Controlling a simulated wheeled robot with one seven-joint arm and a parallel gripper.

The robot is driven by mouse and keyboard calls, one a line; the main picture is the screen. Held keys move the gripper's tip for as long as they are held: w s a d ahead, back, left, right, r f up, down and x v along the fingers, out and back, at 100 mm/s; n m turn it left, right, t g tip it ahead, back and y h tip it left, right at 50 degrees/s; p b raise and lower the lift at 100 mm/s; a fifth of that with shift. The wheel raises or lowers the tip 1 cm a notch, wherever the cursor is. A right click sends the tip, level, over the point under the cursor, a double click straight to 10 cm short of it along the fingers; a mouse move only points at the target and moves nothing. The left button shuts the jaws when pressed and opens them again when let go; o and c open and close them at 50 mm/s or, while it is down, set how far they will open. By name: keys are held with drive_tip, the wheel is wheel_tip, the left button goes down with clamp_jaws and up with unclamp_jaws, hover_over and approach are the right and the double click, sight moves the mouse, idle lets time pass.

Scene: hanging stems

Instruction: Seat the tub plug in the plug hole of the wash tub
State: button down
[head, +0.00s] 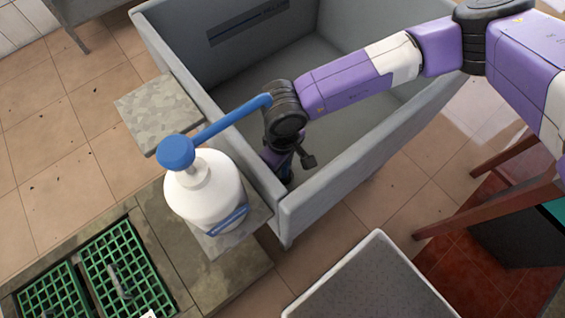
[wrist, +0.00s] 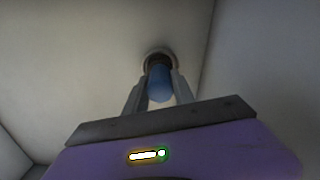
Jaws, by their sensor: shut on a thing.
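The grey wash tub (head: 345,178) fills the upper middle of the head view. My gripper (head: 284,172) reaches down inside it, close to the near corner; its fingertips are mostly hidden by my wrist and the near wall. In the wrist view my gripper (wrist: 161,84) is shut on the blue tub plug (wrist: 160,88), held between the two grey fingers. The plug hole (wrist: 160,52) shows as a round rim with a dark inside, directly behind the plug's far end. The plug overlaps the hole's lower part; I cannot tell whether it touches or enters it.
A white pump bottle (head: 205,195) with a blue head (head: 175,152) stands on a ledge beside the tub's near-left wall, close to my wrist. Green grates (head: 125,270) lie at lower left. A grey slab (head: 370,285) and a wooden stool (head: 500,205) are at right.

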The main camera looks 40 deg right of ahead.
drive_tip(key=shift+f+b, duration=0.55)
drive_tip(key=shift+f, duration=0.1)
drive_tip(key=shift+f+b, duration=0.3)
drive_tip(key=shift+b, duration=0.05)
idle(0.3)
drive_tip(key=c, duration=1)
unclamp_jaws()
drive_tip(key=shift+o, duration=0.2)
drive_tip(key=shift+r, duration=0.15)
